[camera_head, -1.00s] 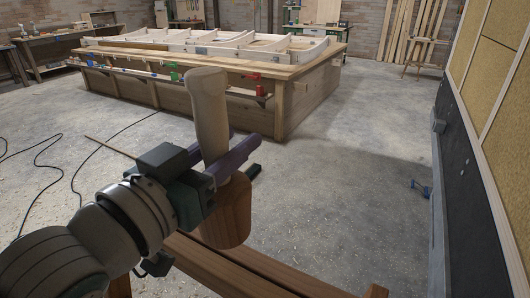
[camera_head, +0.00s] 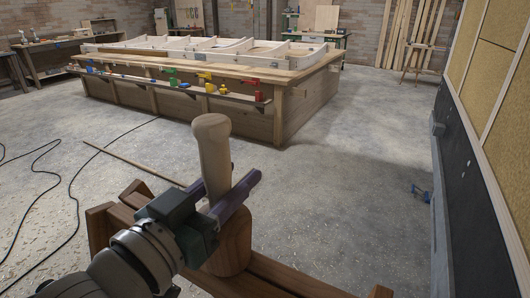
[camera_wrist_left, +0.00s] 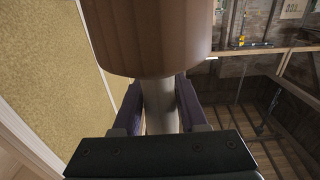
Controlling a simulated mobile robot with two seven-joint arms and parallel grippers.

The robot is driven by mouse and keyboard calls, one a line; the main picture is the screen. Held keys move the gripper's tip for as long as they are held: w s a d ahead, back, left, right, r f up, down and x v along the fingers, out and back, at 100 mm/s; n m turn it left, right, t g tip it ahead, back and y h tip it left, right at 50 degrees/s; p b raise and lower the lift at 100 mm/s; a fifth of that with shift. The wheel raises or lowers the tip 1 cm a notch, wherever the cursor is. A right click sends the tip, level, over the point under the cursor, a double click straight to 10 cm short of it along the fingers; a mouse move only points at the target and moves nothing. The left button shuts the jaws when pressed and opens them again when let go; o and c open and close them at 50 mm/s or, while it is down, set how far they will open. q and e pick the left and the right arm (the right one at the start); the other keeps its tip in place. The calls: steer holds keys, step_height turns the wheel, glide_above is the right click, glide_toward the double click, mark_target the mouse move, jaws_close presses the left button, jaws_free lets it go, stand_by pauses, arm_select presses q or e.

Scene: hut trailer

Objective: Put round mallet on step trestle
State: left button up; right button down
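The round mallet (camera_head: 213,155) is in my left gripper (camera_head: 225,187), its pale handle pointing up and its darker round head below the fingers. The purple fingers are shut around the handle. In the left wrist view the brown head (camera_wrist_left: 150,35) fills the top, with the handle (camera_wrist_left: 160,108) between the fingers. A brown wooden frame, which looks like the step trestle (camera_head: 285,278), stands at the bottom of the head view. The mallet head overlaps its beams in the picture; I cannot tell whether they touch. My right gripper is out of view.
A large wooden workbench (camera_head: 180,104) with coloured clamps stands beyond. A black cable (camera_head: 76,185) and a thin stick (camera_head: 135,162) lie on the floor at left. A blue tool (camera_head: 421,193) lies near the right wall. The middle floor is clear.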

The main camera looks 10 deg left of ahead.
arm_select(q)
steer(key=o, duration=0.4)
steer(key=shift+c, duration=0.2)
steer(key=shift+r, duration=0.25)
steer(key=s+a+f+g+y, duration=0.2)
steer(key=s+g, duration=0.2)
steer(key=s, duration=0.4)
steer(key=s+a+f+n+g+y, duration=0.1)
steer(key=s+a+f+g+y, duration=0.1)
steer(key=s+g, duration=0.3)
steer(key=s+a+f+n+g+y, duration=0.1)
steer(key=s+a+g, duration=0.3)
steer(key=s, duration=0.8)
steer(key=shift+s+a+f+y+p, duration=0.15)
steer(key=shift+s+f+y+p, duration=0.15)
steer(key=shift+f+y, duration=0.15)
